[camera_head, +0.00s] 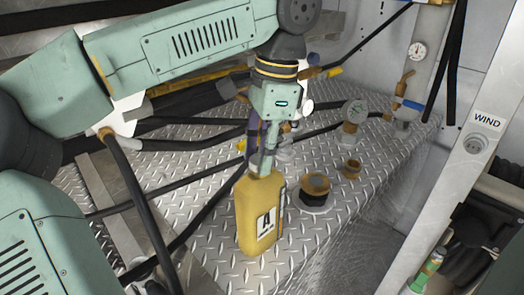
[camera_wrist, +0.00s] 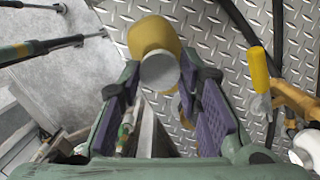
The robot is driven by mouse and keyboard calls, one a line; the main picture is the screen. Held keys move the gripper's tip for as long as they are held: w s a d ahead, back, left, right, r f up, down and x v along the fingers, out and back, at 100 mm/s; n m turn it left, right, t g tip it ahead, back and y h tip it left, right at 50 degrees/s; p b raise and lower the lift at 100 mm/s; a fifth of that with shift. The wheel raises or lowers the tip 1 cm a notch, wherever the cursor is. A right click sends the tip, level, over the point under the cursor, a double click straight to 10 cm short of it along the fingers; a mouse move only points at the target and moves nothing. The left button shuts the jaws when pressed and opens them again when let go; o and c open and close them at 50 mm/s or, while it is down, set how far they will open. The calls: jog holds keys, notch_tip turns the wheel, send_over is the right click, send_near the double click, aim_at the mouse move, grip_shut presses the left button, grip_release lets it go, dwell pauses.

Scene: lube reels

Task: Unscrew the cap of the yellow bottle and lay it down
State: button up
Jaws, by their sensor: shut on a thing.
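The yellow bottle (camera_head: 262,210) stands upright on the diamond-plate deck, with a white label marked "A" on its front. In the wrist view the bottle (camera_wrist: 153,34) is seen from above, with its round grey cap (camera_wrist: 160,72) towards the camera. My gripper (camera_head: 264,160) points down over the bottle's top and is shut on the cap. In the wrist view its purple-padded fingers (camera_wrist: 161,75) are on both sides of the cap. In the head view the cap is mostly hidden by the fingers.
The diamond-plate deck (camera_head: 205,218) has bare room left of the bottle. A dark round fitting with a brass top (camera_head: 315,185) and a small brass fitting (camera_head: 351,168) stand to its right. A white post marked "WIND" (camera_head: 465,165) is at right.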

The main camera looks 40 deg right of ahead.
jog(key=o, duration=1.2)
jog(key=shift+f, duration=0.1)
jog(key=o, duration=0.3)
jog(key=shift+m, duration=0.3)
